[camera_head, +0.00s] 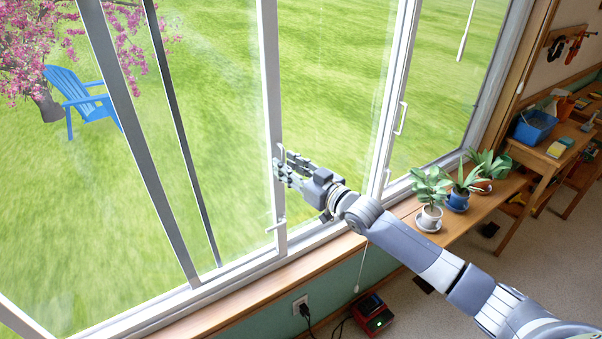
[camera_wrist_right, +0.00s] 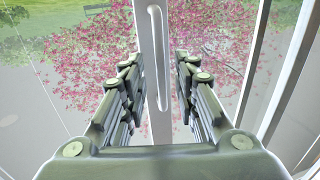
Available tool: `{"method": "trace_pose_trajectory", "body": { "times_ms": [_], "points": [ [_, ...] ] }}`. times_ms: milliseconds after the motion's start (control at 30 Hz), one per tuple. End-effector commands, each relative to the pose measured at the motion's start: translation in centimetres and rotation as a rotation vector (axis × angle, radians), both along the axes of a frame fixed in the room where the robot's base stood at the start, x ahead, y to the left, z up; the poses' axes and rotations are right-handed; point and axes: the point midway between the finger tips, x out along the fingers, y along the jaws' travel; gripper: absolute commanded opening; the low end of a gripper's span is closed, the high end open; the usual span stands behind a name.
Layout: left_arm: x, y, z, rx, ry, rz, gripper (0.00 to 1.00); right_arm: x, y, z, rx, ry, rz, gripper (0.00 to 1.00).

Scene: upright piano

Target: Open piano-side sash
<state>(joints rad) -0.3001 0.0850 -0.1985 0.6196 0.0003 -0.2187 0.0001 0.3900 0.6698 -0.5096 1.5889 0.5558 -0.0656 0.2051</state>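A tall window with white sash frames fills the left and middle of the head view. A white sash stile (camera_head: 269,80) carries a slim vertical pull handle, which shows in the right wrist view (camera_wrist_right: 158,45). My right gripper (camera_head: 280,166) is at this handle, its fingers pointing left toward the stile. In the right wrist view the fingers (camera_wrist_right: 158,88) are apart, one on each side of the handle, with gaps visible. A small lever (camera_head: 277,226) sits lower on the same stile. No piano is in view. My left gripper is not in view.
Another sash handle (camera_head: 401,118) is on a stile to the right. Potted plants (camera_head: 431,197) stand on the wooden sill beyond my right forearm. A workbench with a blue bin (camera_head: 535,127) is at the far right. A red device (camera_head: 372,314) sits on the floor.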

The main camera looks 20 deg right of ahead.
Motion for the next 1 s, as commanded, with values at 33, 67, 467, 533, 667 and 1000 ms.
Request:
{"method": "trace_pose_trajectory", "body": {
  "times_ms": [33,67,467,533,667,1000],
  "points": [
    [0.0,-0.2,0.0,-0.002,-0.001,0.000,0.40,-0.4,-0.2,-0.1,0.000,0.001,0.000,0.28],
    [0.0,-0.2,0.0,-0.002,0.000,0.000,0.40,-0.6,-0.3,-0.1,-0.001,0.002,0.000,0.28],
    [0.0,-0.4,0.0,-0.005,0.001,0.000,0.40,-6.2,-2.6,-0.2,-0.003,0.003,0.000,0.28],
    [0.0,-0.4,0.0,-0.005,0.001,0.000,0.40,-7.1,-3.0,-0.2,-0.002,0.002,-0.001,0.28],
    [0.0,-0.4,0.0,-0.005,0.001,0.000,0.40,-8.7,-3.7,-0.1,-0.002,0.002,-0.001,0.28],
    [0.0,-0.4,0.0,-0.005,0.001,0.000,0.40,-10.7,-4.6,0.0,0.000,0.000,-0.002,0.28]
  ]
}}
